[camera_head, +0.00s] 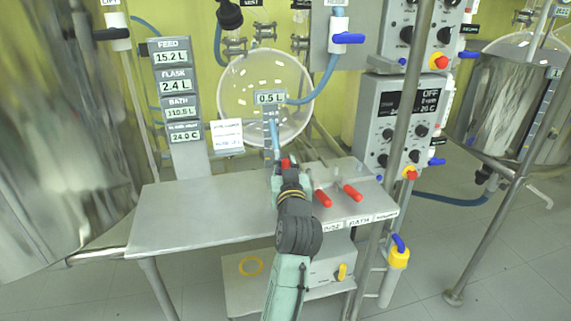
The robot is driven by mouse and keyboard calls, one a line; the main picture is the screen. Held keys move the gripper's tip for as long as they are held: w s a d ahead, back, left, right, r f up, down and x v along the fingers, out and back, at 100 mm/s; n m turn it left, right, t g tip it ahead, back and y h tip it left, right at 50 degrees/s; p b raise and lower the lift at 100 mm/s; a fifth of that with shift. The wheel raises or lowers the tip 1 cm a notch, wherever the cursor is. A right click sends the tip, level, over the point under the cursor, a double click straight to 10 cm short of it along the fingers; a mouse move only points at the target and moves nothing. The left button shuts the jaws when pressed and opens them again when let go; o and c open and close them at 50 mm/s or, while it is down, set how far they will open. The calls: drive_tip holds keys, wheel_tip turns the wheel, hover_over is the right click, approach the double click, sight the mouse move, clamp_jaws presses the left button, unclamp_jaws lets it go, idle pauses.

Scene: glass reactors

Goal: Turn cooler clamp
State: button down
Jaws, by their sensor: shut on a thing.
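My gripper (280,171) is at the grey metal table, beside the row of red-handled clamps. It is shut on a small red handle (286,162), of which only the tip shows; the gripper and wrist hide the rest. Two more red clamp handles, one nearer the middle (322,198) and one to the right (352,192), lie right of my gripper and point toward the front edge. White labels (358,221) run along that edge. They are too small to read surely, and my arm covers the left end, so I cannot tell which clamp is the cooler's.
The grey table (195,210) is clear on the left. A glass flask (240,80) with a 0.5 L display (270,98) stands behind. A control box (400,125) and metal pole (399,120) stand close on the right. A large steel vessel (50,150) is at left.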

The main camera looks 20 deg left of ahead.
drive_tip(key=shift+f, duration=0.1)
drive_tip(key=shift+s+d+f+b, duration=0.2)
drive_tip(key=shift+f+b, duration=0.05)
drive_tip(key=shift+b, duration=0.9)
drive_tip(key=shift+s+d+r+t+y+b, duration=0.15)
drive_tip(key=shift+s+t+y+b, duration=0.15)
drive_tip(key=shift+t+b, duration=0.45)
drive_tip(key=shift+r, duration=0.2)
drive_tip(key=c, duration=1.5)
unclamp_jaws()
drive_tip(key=shift+o, duration=0.2)
drive_tip(key=v, duration=0.7)
drive_tip(key=shift+s+d, duration=0.1)
drive_tip(key=shift+s, duration=0.1)
